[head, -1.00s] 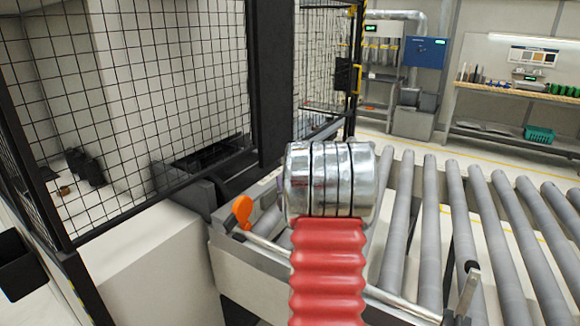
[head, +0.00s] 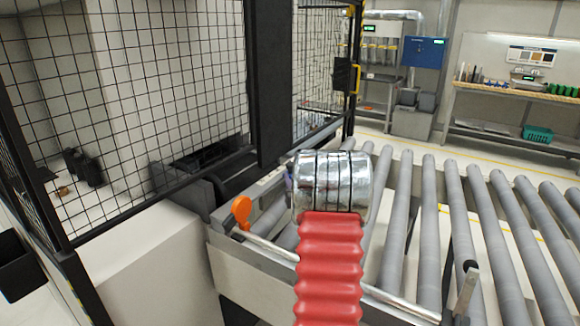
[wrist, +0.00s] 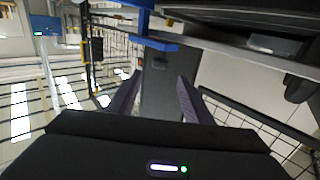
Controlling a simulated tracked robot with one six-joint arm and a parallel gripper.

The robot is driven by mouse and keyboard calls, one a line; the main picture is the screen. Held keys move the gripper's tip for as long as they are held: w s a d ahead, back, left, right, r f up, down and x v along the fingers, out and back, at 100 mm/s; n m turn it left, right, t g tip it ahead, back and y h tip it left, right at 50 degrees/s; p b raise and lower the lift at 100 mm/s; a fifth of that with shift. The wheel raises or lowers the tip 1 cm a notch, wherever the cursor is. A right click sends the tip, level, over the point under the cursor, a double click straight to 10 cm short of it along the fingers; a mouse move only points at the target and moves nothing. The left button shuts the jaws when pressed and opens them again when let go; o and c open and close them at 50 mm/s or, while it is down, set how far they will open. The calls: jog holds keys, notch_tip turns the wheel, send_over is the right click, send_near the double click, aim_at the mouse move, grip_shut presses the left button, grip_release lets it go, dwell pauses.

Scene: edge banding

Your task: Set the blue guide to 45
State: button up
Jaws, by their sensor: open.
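In the wrist view, a blue bar, likely the blue guide (wrist: 155,44), shows at the top centre, joined to a blue upright piece above it. It lies beyond and slightly above my gripper's fingertips, apart from them. My gripper (wrist: 155,84) shows two dark purple fingers spread apart with nothing between them. In the head view my red and silver arm hides most of the gripper, and I cannot make out the blue guide there. No scale or number is readable.
A roller conveyor (head: 432,230) runs to the right, with an orange knob (head: 241,211) at its near left corner. Black mesh fencing (head: 180,90) and a black post (head: 270,85) stand at left. A workbench (head: 515,92) stands at the back right.

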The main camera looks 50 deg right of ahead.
aim_at(291, 167)
jog(key=shift+x, duration=5.4)
grip_shut()
